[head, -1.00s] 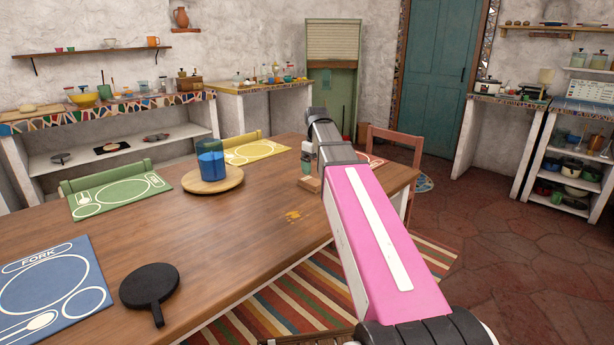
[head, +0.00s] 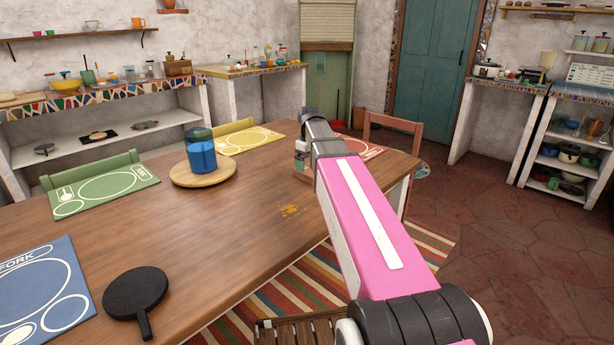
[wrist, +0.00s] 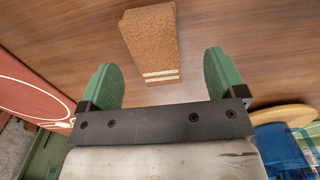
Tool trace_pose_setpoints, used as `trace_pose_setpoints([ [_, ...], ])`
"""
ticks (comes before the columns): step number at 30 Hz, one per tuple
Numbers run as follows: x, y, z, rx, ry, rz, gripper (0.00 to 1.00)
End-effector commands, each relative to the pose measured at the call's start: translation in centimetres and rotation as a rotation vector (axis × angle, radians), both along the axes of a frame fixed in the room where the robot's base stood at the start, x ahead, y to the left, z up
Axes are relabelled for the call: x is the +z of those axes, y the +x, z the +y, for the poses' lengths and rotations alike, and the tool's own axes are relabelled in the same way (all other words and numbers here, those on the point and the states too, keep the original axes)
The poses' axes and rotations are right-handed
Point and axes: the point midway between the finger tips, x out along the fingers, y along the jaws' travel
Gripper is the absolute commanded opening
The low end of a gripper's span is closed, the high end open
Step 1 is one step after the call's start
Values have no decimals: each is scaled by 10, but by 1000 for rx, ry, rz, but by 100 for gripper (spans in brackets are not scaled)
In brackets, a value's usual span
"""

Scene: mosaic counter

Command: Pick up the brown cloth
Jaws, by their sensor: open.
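The brown cloth (wrist: 151,45) shows in the wrist view as a folded, textured strip with two pale stripes near its closer end. It lies on the wooden table. My gripper (wrist: 160,68) is open, with its two green fingers apart; the near end of the cloth shows between and just beyond the fingertips, and nothing is held. Whether the fingers are level with the cloth cannot be told. In the head view my pink arm reaches over the far right part of the table, and my arm and gripper hide most of the cloth.
A blue cup (head: 202,157) stands on a round wooden board (head: 175,177) to the left of my gripper. A red placemat (wrist: 35,97) lies on the other side. A black pan (head: 136,293) is on the near table, and a wooden chair (head: 393,127) stands beyond the table.

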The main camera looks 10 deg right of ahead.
Motion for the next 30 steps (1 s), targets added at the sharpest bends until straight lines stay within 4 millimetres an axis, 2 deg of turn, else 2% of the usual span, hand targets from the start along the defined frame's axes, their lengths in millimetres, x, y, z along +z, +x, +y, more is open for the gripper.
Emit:
trace_pose_setpoints([
  [12,-46,3,-6,0,-1,1,89],
  [20,-49,4,-6,0,0,0,89],
  [25,-49,4,-6,0,0,0,37],
  [30,-48,4,-6,0,0,0,36],
])
